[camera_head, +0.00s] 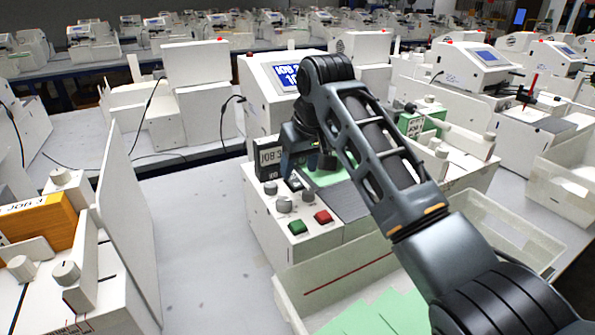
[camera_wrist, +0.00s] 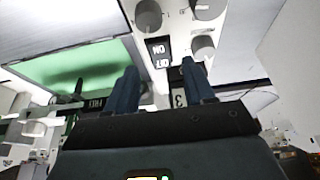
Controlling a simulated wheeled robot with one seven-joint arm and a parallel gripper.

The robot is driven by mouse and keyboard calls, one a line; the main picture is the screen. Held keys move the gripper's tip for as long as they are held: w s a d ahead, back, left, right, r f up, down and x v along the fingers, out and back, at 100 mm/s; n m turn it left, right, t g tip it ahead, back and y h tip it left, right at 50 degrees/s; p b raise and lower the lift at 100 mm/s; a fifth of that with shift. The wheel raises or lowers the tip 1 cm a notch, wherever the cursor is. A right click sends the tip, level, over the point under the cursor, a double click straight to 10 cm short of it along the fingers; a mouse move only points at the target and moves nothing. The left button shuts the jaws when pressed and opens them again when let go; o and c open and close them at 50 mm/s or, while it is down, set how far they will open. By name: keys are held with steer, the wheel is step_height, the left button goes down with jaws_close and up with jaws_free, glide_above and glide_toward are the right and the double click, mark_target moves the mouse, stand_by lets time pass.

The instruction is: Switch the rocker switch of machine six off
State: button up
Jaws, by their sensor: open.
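The machine (camera_head: 266,222) in the middle of the head view has a white body, a screen (camera_head: 286,76) and a control panel. No number six can be read on it. Its black rocker switch (camera_wrist: 160,52), marked ON and OFF, shows upside down in the wrist view. A small dark piece on the panel in the head view seems to be the same switch (camera_head: 294,183). My gripper (camera_wrist: 159,68) is open and empty, its two fingers on either side of the switch in the wrist view. I cannot tell whether they touch the panel or which side is pressed.
Grey knobs (camera_head: 283,204), a green button (camera_head: 297,227) and a red button (camera_head: 323,216) sit close by on the panel. A black label plate (camera_head: 269,160) stands behind them. A bin with green sheets (camera_head: 372,318) is in front. Bare table lies left of the machine.

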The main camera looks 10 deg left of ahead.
mark_target(295, 181)
steer(key=shift+x, duration=1.9)
steer(key=shift+c, duration=0.5)
